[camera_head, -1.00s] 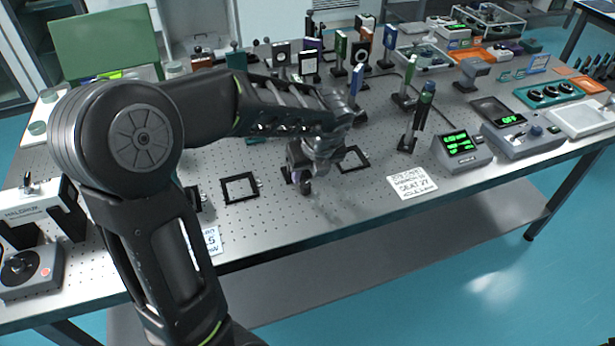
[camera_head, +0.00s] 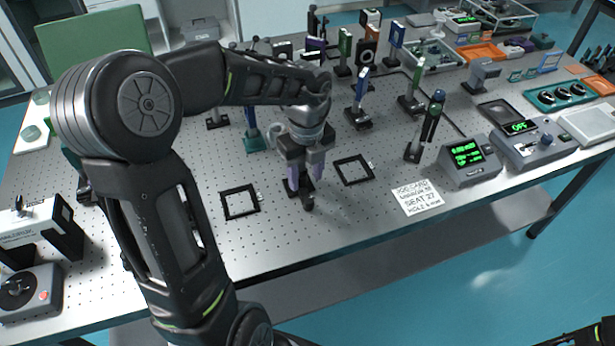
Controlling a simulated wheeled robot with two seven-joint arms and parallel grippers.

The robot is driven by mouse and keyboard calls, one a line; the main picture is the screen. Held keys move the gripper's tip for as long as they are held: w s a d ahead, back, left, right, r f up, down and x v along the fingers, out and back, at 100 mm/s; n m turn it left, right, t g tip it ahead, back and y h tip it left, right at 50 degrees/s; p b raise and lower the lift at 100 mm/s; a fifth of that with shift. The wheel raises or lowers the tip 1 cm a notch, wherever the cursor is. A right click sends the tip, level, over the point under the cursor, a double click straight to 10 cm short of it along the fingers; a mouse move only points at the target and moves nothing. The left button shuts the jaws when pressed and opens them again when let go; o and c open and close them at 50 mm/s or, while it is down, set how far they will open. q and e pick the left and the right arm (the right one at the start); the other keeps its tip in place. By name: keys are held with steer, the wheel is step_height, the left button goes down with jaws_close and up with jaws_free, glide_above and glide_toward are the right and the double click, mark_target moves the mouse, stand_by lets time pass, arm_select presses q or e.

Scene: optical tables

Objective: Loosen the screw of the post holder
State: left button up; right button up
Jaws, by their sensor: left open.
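My left gripper (camera_head: 306,174) points down over the near middle of the optical table (camera_head: 330,225). My right gripper is not visible; only a dark piece of what looks like my right arm shows at the bottom right corner.
One square frame (camera_head: 240,202) lies left of the gripper, another (camera_head: 354,170) right of it. A white note card (camera_head: 417,198) lies near the front edge. A dark post (camera_head: 425,128) and a green-display box (camera_head: 468,160) stand to the right. Several posts with optics stand behind.

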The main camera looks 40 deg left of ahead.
mark_target(308, 199)
arm_select(q)
steer(key=shift+d+r, duration=0.1)
steer(key=shift+d, duration=0.35)
steer(key=shift+s+d+r, duration=0.15)
steer(key=shift+s+d, duration=0.1)
steer(key=shift+s, duration=0.15)
steer(key=shift+w+a+f, duration=0.1)
steer(key=shift+a+f, duration=0.05)
steer(key=shift+f, duration=0.15)
step_height(308, 199, down, 7)
steer(key=shift+f, duration=0.2)
steer(key=shift+c, duration=0.4)
jaws_close()
